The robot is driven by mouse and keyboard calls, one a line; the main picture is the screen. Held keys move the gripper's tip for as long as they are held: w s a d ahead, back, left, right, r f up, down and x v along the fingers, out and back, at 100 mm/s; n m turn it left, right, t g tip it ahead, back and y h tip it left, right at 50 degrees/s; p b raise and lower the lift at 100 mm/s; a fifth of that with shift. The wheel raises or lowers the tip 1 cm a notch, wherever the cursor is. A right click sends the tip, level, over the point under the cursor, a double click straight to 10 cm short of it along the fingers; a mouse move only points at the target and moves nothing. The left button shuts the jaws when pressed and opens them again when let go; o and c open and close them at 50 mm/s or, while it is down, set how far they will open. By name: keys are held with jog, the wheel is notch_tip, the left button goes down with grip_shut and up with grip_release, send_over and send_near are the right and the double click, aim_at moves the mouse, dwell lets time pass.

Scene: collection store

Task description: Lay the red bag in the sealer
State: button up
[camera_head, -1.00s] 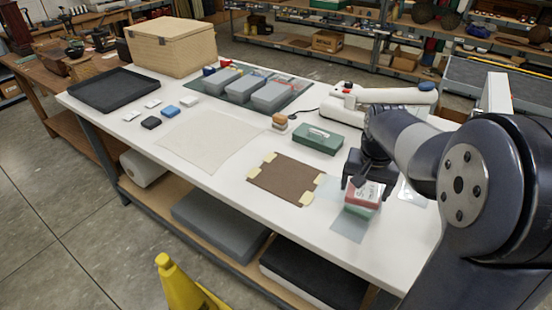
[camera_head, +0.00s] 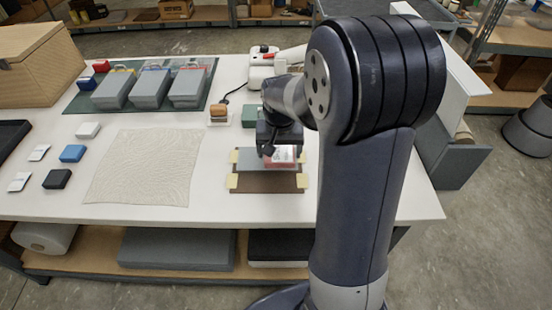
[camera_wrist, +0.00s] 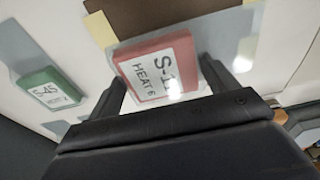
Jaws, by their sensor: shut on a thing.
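The red bag (camera_head: 283,156) is a red pack with a white label in a clear sleeve; it also shows in the wrist view (camera_wrist: 128,66), its label partly read as "S-1" and "HEAT 6". My gripper (camera_head: 280,148) is shut on it, with one finger on each side in the wrist view (camera_wrist: 163,84). The bag is over or just behind the brown mat; I cannot tell how high. The sealer (camera_head: 262,74), white with a red button, stands at the back of the table, partly hidden by my arm.
A brown mat (camera_head: 267,182) with yellow corner tabs lies in front of the bag. A green labelled bag (camera_wrist: 50,90) lies at left in the wrist view. A green box (camera_head: 249,116) and a small orange-topped object (camera_head: 218,110) are close by. A cream cloth (camera_head: 145,165) lies left.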

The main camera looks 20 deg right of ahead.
aim_at(280, 155)
jog(key=shift+f, duration=1.9)
jog(key=shift+f, duration=0.2)
jog(key=o, duration=1)
jog(key=shift+r, duration=0.1)
